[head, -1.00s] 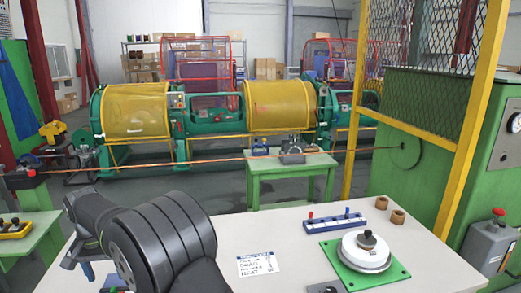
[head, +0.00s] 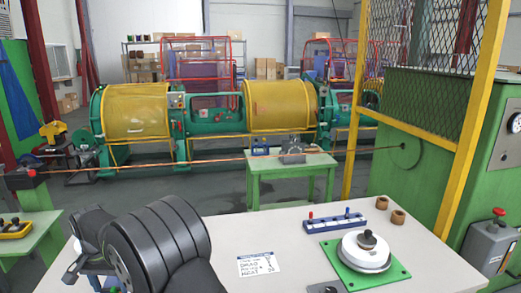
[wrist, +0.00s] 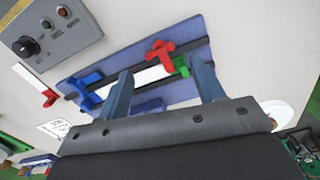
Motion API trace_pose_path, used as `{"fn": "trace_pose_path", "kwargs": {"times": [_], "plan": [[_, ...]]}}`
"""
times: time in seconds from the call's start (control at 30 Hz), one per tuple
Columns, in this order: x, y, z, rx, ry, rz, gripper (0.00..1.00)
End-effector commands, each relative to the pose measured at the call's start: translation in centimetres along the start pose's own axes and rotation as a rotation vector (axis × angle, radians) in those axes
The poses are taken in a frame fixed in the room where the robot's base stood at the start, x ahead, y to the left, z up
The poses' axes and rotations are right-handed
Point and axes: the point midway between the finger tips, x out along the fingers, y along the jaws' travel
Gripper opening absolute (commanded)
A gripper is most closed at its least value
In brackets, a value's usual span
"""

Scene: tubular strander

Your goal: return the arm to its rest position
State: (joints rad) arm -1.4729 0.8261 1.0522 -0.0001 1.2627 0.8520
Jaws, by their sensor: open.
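My arm (head: 165,240) fills the lower left of the head view, over the near left part of the white bench (head: 225,225). In that view the arm hides my gripper. In the wrist view my gripper (wrist: 164,82) is open, with its two blue-grey fingers wide apart and nothing held between them. Beyond the fingers is a blue panel (wrist: 90,68) with a blue handle (wrist: 84,90), a red handle (wrist: 160,53) and a green piece (wrist: 181,66). The fingers overlap the panel in the picture; I cannot tell how far apart they are.
A grey control box (wrist: 50,35) with a black knob is beside the panel. On the bench are a printed card (head: 257,264), a blue rack (head: 334,224), brown rings (head: 397,217) and a green plate (head: 392,272) bearing a white dial. A yellow post (head: 470,130) stands at right.

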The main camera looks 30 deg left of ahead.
Motion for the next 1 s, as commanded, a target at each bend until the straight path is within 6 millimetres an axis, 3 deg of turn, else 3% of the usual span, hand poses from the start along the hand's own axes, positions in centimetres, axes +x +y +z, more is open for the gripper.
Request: {"fn": "trace_pose_path", "kwargs": {"times": [0.6, 1.0], "plan": [[-12.2, 0.0, 0.0, -0.007, 0.0, 0.0, 0.62], [-5.3, -0.1, -0.2, -0.338, -0.003, 0.003, 0.62]]}}
